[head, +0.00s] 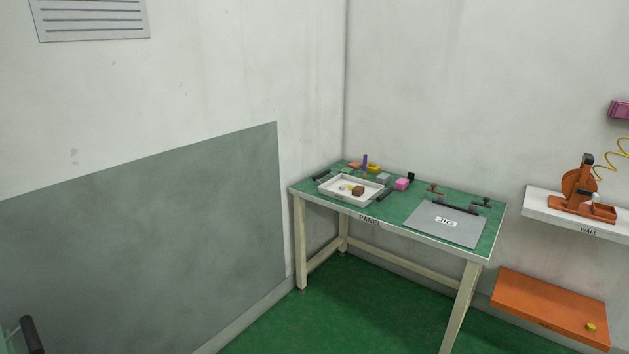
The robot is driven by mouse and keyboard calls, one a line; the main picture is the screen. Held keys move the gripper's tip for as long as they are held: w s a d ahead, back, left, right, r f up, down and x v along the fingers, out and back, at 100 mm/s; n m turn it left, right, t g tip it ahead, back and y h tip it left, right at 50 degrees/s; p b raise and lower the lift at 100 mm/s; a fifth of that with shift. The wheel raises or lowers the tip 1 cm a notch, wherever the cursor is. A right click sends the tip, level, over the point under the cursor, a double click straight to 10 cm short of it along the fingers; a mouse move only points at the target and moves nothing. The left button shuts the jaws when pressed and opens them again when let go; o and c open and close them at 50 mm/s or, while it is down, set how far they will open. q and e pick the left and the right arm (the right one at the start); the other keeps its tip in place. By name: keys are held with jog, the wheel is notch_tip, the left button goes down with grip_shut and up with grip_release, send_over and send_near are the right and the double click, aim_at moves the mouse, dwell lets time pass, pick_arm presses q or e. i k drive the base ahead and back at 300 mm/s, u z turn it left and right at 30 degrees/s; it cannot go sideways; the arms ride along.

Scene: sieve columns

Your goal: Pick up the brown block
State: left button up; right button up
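The brown block (358,190) is a small dark-brown cube. It sits inside a shallow white tray (336,196) at the left part of the green-topped table. A small pale yellowish piece (346,187) lies to its left in the same tray. The block looks small from here, and the table stands some way off. Neither of my grippers can be made out in the head view.
The table (400,213) also holds a purple upright piece (365,160), a pink block (402,184), and a grey jig plate (446,222). A white wall shelf (540,204) and an orange shelf (550,306) are at right. Green floor (340,310) before the table is clear.

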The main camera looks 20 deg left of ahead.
aim_at(358, 191)
jog(key=u, duration=0.4)
jog(key=i, duration=1.75)
jog(key=z, duration=0.05)
